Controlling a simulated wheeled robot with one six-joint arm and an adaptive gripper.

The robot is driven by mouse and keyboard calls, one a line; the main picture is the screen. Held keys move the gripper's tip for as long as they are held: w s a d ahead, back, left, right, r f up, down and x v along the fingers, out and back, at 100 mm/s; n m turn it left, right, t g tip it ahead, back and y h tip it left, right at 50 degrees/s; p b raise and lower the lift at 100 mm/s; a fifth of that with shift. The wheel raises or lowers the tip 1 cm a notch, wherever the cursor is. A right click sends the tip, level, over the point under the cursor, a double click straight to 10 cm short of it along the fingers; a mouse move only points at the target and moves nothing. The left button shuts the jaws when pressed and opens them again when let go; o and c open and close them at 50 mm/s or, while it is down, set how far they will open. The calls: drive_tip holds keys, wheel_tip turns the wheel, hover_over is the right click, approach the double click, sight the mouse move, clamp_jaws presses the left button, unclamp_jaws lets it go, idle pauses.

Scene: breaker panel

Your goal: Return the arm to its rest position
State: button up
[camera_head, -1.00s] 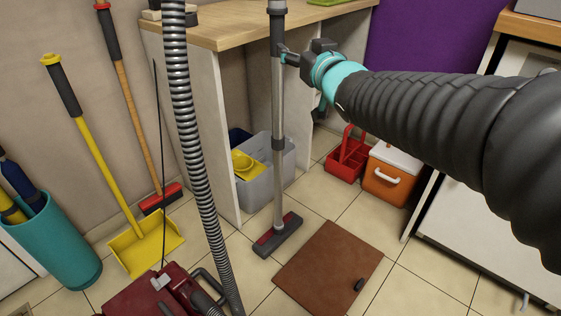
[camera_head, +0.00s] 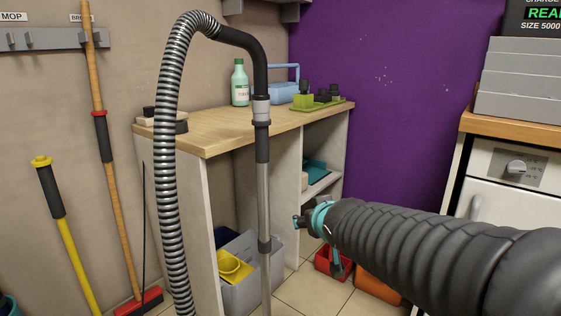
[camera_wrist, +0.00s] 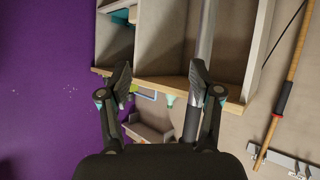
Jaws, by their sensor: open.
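My arm (camera_head: 420,240) reaches in from the right in the head view, with black ribbed covering. My gripper (camera_head: 297,221) points left, to the right of the metal vacuum tube (camera_head: 263,190) and apart from it in the picture. In the wrist view my gripper (camera_wrist: 160,76) has its two fingers spread wide with nothing held between them. The tube (camera_wrist: 206,32) shows there beyond the right finger, partly hidden by it. The tube stands upright before the workbench, joined to a grey ribbed hose (camera_head: 168,150).
A wooden-topped workbench (camera_head: 225,133) stands behind the tube, with a green bottle (camera_head: 240,84) on it. A grey bin (camera_head: 245,292) and a red caddy (camera_head: 330,262) are on the floor. A white appliance (camera_head: 510,190) stands at right. Brooms lean on the left wall.

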drive_tip(key=s+d+m+g+p, duration=0.1)
drive_tip(key=s+d+g+p, duration=0.2)
drive_tip(key=s, duration=1)
drive_tip(key=s+d+f+m+g+h+p, duration=0.1)
drive_tip(key=s+d, duration=0.4)
drive_tip(key=s, duration=0.8)
drive_tip(key=shift+d+f+m+g+h+p, duration=0.15)
drive_tip(key=shift+d+m+g+h+p, duration=0.15)
drive_tip(key=shift+m+g+p, duration=0.6)
drive_tip(key=shift+f, duration=0.1)
drive_tip(key=c, duration=0.4)
drive_tip(key=shift+a+n, duration=0.2)
drive_tip(key=shift+n, duration=0.1)
